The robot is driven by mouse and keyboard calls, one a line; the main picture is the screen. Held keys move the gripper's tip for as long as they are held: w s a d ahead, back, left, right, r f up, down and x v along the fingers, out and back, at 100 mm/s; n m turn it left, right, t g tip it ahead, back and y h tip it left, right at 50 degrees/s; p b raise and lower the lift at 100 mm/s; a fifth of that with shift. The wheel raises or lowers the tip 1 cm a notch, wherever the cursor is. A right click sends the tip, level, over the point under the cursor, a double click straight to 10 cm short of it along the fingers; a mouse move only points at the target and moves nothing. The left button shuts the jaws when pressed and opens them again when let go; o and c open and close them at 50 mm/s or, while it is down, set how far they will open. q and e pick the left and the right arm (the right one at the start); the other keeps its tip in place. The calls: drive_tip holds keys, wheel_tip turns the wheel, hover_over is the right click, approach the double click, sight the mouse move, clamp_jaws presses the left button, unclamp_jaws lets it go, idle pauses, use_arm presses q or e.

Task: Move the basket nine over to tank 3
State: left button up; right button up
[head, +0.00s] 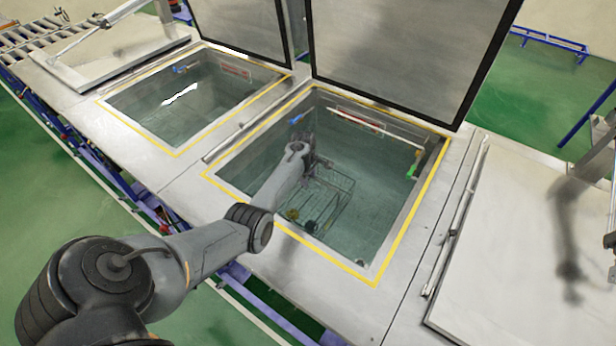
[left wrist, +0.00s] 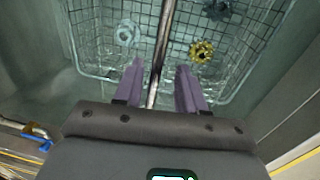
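The wire basket (head: 335,190) stands low in the open, water-filled middle tank (head: 405,225). It holds a few small parts, including a yellow gear-like one (left wrist: 202,51) and a pale ring-like one (left wrist: 126,33). My left gripper (head: 312,165) reaches down into this tank over the basket. In the left wrist view, the left gripper's two purple fingers (left wrist: 160,88) are apart, with the basket's handle bar (left wrist: 163,50) running between them and visible gaps on both sides. I cannot read any tank number. My right gripper is not clearly seen.
A second open tank (head: 165,110) with water lies to the left, its lid (head: 245,25) raised. The middle tank's lid (head: 405,50) is also raised. Closed lids lie at far left (head: 110,50) and right (head: 520,260). Yellow-edged rims surround both openings.

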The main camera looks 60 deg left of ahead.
use_arm(q)
wheel_tip(320, 180, up, 23)
drive_tip(key=s+p, duration=0.1)
drive_tip(key=p, duration=1.4)
drive_tip(key=shift+d+p, duration=0.2)
drive_tip(key=shift+p, duration=0.1)
drive_tip(key=shift+s+f, duration=0.1)
drive_tip(key=shift+f, duration=0.05)
